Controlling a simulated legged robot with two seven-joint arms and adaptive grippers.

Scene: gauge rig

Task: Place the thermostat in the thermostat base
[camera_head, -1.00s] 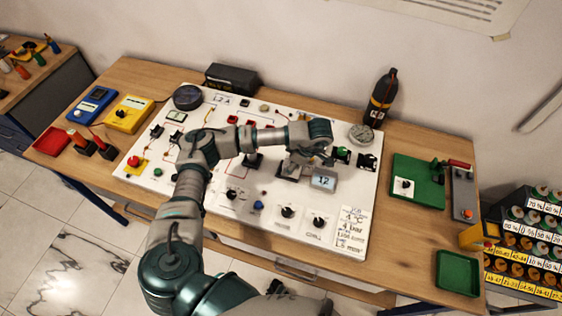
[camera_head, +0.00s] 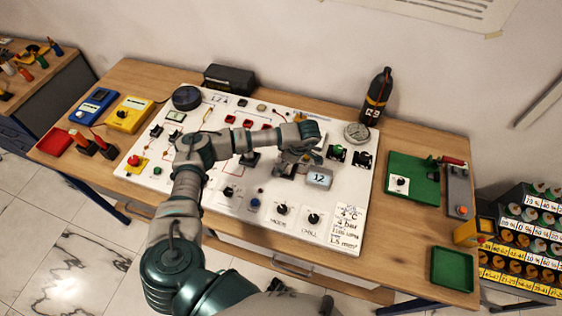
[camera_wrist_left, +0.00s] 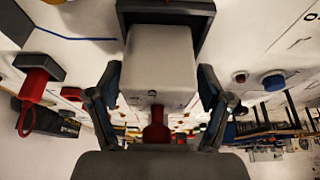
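A pale grey box with a red part at its near end, which I take as the thermostat (camera_wrist_left: 160,60), fills the gap between my left fingers in the left wrist view. My left gripper (camera_wrist_left: 157,95) appears shut on its sides. A dark square frame, seemingly the thermostat base (camera_wrist_left: 165,6), lies just beyond the box; whether the box touches it is unclear. My right gripper is not in view.
A green panel (camera_head: 414,178) and green tray (camera_head: 452,268) lie right; blue and yellow meters (camera_head: 128,114) lie left.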

